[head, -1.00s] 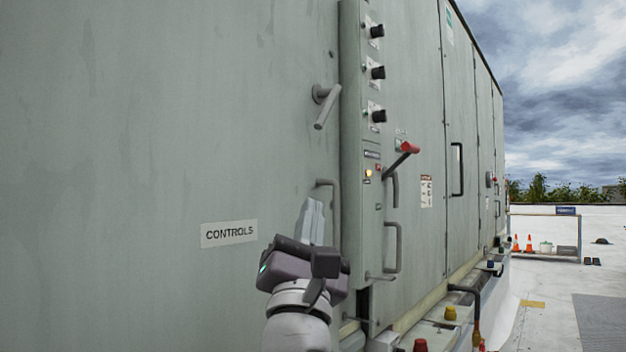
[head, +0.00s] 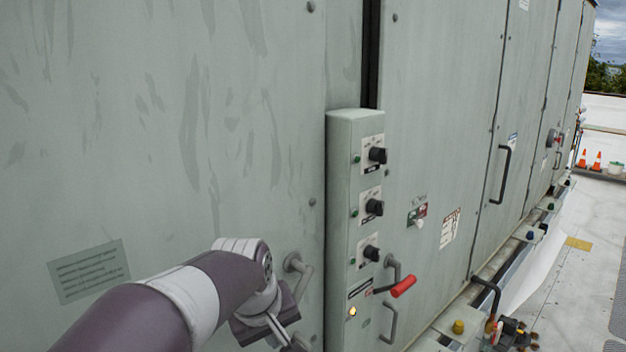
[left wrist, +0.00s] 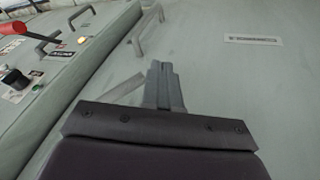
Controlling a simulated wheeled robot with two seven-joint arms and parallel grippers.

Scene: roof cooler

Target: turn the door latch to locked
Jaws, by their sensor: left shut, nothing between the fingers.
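The door latch (head: 306,275) is a grey lever on a round boss on the large grey door, left of the control box. Its bar hangs down, leaning slightly left in the head view. In the left wrist view the pale latch bar (left wrist: 122,91) lies just left of my fingers, partly hidden behind the gripper. My left gripper (head: 299,342) is low beside the latch in the head view, mostly hidden by its own wrist. In the wrist view its fingers (left wrist: 164,82) are together and empty; contact with the latch cannot be told. My right gripper is not in view.
The control box (head: 341,215) with black knobs and a red-handled lever (head: 403,286) juts out right of the latch. A fixed grey door handle (left wrist: 146,30) lies beyond my fingertips in the wrist view. A label (left wrist: 254,39) is on the door. Open roof lies far right.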

